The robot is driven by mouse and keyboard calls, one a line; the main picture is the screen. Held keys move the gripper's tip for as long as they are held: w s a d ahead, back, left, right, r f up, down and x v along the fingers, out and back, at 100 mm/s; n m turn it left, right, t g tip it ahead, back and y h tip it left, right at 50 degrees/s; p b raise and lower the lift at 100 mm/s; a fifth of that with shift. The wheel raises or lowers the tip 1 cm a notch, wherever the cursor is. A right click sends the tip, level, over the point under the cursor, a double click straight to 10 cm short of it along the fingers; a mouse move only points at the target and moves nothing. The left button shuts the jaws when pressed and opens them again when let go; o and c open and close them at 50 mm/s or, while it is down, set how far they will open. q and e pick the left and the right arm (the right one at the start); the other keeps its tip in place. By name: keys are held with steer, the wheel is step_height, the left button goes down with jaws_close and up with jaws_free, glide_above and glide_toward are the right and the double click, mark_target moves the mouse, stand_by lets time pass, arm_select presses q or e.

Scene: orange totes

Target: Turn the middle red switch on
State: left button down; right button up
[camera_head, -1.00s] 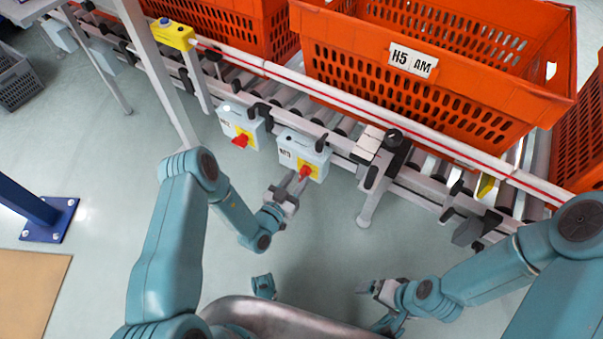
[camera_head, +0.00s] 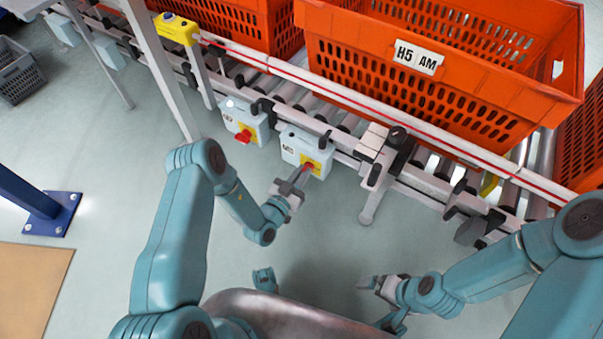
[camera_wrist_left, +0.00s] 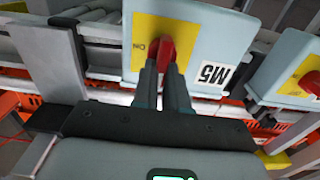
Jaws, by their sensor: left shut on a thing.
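The red switch (camera_wrist_left: 166,50) sits on a yellow plate on a grey box (camera_head: 306,147) fixed to the conveyor's side. In the left wrist view the box carries the label M5 and the plate an ON mark. My left gripper (camera_head: 299,176) is at this switch, its two fingers shut on the red handle, which also shows at the fingertips in the left wrist view (camera_wrist_left: 164,75). A second red switch (camera_head: 244,135) on a like box is to the left. My right gripper (camera_head: 366,283) is low over the floor, away from the switches; its finger gap is unclear.
The roller conveyor (camera_head: 437,170) runs diagonally across the view with orange totes (camera_head: 400,95) on it. A yellow box with a blue button (camera_head: 175,28) stands on its rail. A blue post base (camera_head: 50,212) is at the left. Floor below the conveyor is clear.

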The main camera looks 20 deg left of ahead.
arm_select(q)
steer(key=shift+d, duration=0.1)
steer(key=m+p, duration=0.1)
steer(key=m, duration=0.5)
steer(key=d+m+p, duration=0.1)
steer(key=m, duration=0.5)
steer(key=f+m+p, duration=0.1)
steer(key=m+p, duration=0.1)
steer(key=m, duration=0.3)
steer(key=shift+d+m, duration=0.15)
steer(key=shift+m, duration=0.25)
stand_by(0.4)
